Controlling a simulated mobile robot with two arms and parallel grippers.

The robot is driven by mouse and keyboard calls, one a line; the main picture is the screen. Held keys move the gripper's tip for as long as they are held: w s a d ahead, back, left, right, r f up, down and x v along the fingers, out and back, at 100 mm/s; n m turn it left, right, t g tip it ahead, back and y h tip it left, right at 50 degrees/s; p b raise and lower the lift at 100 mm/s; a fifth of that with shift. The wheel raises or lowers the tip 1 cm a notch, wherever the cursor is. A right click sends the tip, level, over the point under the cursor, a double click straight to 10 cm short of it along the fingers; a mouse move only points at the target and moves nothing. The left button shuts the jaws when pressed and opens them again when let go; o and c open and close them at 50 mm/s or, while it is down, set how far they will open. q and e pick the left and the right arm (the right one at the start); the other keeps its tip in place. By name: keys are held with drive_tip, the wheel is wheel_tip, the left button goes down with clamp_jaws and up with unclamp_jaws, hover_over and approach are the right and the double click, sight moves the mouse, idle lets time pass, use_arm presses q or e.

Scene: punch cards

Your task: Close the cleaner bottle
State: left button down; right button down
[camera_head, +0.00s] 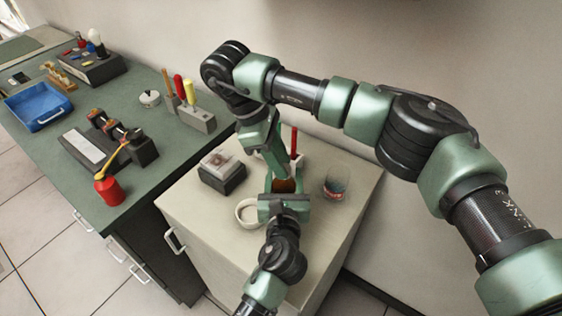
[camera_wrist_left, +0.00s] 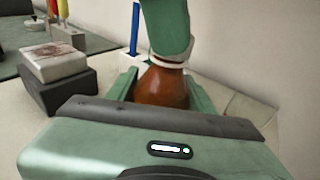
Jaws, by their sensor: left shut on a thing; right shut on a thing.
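The cleaner bottle is a brown, rounded bottle (camera_head: 285,185) standing on the pale cabinet top. Its body shows more clearly in the left wrist view (camera_wrist_left: 160,88), between the green fingers of my left gripper (camera_wrist_left: 158,92). The left gripper is shut on the bottle, coming from the front. My right gripper (camera_wrist_left: 168,52) reaches down from above and is shut at the bottle's top. A white rim, seemingly the cap (camera_wrist_left: 168,62), shows between the right gripper and the brown body. The green fingers hide most of the cap and neck, so I cannot tell how the cap sits.
On the cabinet top (camera_head: 200,225), a white ring (camera_head: 246,212) lies left of the bottle and a glass (camera_head: 335,187) stands to its right. A dark box with a pale top (camera_head: 221,171) is behind left. The green bench (camera_head: 165,140) at left holds tools and a red can (camera_head: 109,190).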

drive_tip(key=shift+w+m+g, duration=0.1)
drive_tip(key=shift+m+g, duration=0.3)
drive_tip(key=shift+m, duration=0.7)
drive_tip(key=c, duration=1.1)
unclamp_jaws()
drive_tip(key=shift+r, duration=2.25)
drive_tip(key=shift+c, duration=0.5)
